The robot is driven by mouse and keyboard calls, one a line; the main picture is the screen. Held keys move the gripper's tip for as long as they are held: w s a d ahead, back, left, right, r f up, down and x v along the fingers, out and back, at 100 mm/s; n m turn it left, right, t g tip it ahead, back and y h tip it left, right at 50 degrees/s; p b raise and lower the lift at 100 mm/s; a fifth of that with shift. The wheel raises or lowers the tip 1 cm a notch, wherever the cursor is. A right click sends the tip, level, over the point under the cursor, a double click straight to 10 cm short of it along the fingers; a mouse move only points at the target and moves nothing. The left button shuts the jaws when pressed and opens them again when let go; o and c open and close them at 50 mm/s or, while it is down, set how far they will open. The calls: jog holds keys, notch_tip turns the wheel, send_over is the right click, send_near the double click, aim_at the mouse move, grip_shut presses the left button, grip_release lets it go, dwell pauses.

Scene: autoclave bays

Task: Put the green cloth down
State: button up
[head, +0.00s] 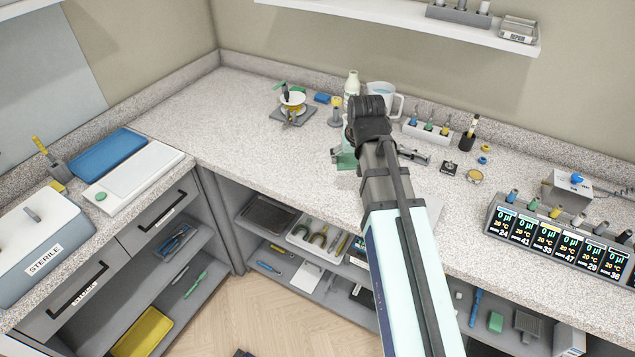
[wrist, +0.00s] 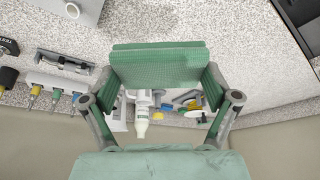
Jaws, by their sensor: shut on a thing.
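The green cloth (wrist: 158,66) is a folded, layered pad between the two fingers of my gripper (wrist: 160,84) in the wrist view. The gripper is shut on it, with a finger at each side. In the head view a small part of the green cloth (head: 346,160) shows left of my arm, over the middle of the counter (head: 240,110). My arm hides the rest of it and most of the gripper. I cannot tell whether the cloth touches the counter.
A white bottle (head: 352,84) and a clear jug (head: 385,98) stand behind the gripper. A small scale-like device (head: 293,108) is to the left. A rack of vials (head: 428,130) and a row of displays (head: 560,245) are to the right.

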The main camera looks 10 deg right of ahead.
aim_at(338, 180)
jog(key=shift+w+a, duration=0.1)
jog(key=shift+a, duration=0.5)
jog(key=shift+w+d+f+b, duration=0.15)
jog(key=shift+f+b, duration=0.1)
jog(key=shift+b, duration=0.3)
jog(key=w+d+r+n+y+b, duration=0.2)
jog(key=w+r+n+b, duration=0.4)
jog(key=w, duration=0.2)
jog(key=f+n+p, duration=0.1)
jog(key=f, duration=0.5)
jog(key=s+a+f+n+g+y+p, duration=0.1)
jog(key=f+n+p, duration=0.1)
jog(key=f, duration=0.4)
jog(key=a+f+n+p, duration=0.1)
jog(key=f+n+p, duration=0.1)
jog(key=f, duration=0.5)
jog(key=shift+s+g+y, duration=0.2)
jog(key=shift+g+y, duration=0.2)
